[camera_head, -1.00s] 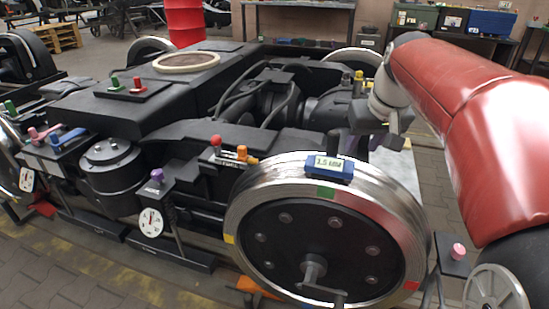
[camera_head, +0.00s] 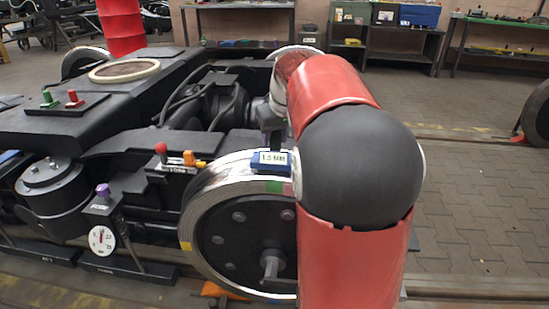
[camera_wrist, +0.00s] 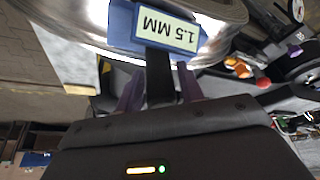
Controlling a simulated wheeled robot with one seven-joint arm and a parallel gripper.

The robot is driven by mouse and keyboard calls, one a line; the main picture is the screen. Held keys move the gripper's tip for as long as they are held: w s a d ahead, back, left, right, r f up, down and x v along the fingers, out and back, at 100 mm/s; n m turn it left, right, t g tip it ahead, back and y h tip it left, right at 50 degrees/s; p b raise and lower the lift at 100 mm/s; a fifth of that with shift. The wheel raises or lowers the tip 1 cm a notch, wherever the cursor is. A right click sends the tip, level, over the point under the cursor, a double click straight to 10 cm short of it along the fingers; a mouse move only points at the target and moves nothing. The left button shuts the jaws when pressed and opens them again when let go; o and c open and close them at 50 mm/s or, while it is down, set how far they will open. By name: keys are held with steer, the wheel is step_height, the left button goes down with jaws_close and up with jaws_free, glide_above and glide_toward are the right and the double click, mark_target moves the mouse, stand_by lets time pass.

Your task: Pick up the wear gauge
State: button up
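The wear gauge is a blue block with a pale "1.5 MM" label, sitting on top of the steel wheel rim (camera_head: 216,175). In the head view the wear gauge (camera_head: 270,161) is just left of my arm's black joint. In the wrist view the wear gauge (camera_wrist: 166,28) is at the top, upside down, with a black stem running toward my gripper. My gripper (camera_wrist: 160,88) has its purple fingers apart, one on each side of the stem, with small gaps visible. In the head view my arm and the bogie parts mostly hide my gripper.
The black bogie frame (camera_head: 90,118) fills the left. A red knob (camera_head: 161,149) and an orange piece (camera_head: 189,157) stand just left of the gauge. A dial gauge (camera_head: 102,240) stands at lower left. Paved floor on the right is open, with shelves behind.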

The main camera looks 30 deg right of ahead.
jaws_close()
steer(key=shift+r, duration=0.1)
stand_by(0.3)
